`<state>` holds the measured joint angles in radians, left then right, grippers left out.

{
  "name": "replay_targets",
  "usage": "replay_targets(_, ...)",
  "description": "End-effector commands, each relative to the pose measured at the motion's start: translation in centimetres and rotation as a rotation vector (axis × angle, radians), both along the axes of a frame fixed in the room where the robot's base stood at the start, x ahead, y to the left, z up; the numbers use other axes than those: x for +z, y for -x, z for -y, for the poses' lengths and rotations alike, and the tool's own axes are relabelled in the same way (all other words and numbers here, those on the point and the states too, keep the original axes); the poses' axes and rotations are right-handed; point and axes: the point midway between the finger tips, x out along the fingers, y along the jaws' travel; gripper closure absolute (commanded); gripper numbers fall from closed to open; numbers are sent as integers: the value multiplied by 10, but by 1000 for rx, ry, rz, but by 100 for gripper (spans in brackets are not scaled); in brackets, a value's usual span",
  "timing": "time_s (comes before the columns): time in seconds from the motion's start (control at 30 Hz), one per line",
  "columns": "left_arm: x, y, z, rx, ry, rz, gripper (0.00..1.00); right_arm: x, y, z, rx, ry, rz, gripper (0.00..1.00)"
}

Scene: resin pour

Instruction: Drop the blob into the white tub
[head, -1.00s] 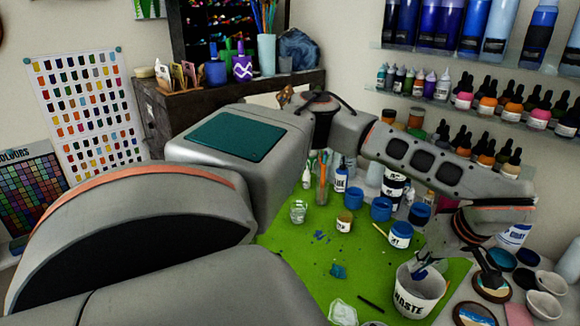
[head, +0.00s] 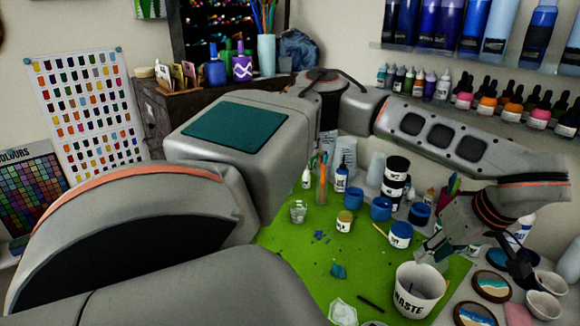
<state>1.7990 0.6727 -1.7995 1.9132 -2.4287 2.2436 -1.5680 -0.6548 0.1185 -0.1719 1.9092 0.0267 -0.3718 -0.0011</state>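The white tub (head: 419,293), marked WASTE, stands upright at the front right of the green mat. My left gripper (head: 480,263) is above and to the right of the tub, fingers spread apart, with nothing clearly held between them. A bluish-green patch shows by its left finger; I cannot tell whether it is part of the finger. A small teal blob (head: 338,271) lies on the mat to the left of the tub; I cannot tell whether it is the task's blob. The tub's inside shows only partly, and no blob can be made out there. My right gripper is not in view.
Blue-lidded jars (head: 401,234) and a small jar (head: 344,221) stand behind the tub. A clear cup (head: 298,211) is further left. Round seascape coasters (head: 493,286) and white bowls (head: 542,306) lie to the right.

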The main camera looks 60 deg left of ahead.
Motion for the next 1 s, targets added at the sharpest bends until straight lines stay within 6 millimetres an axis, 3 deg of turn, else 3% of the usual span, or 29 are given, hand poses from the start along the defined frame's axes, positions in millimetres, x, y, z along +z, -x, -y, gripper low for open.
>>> replay_targets(0.13, 28, 0, 12, -2, -1, 4, 76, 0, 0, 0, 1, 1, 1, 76)
replay_targets(0.33, 52, 2, 22, 0, -1, 2, 76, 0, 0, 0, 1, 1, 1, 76)
replay_targets(1.0, 58, 3, 25, 0, 0, -1, 76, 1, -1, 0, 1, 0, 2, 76)
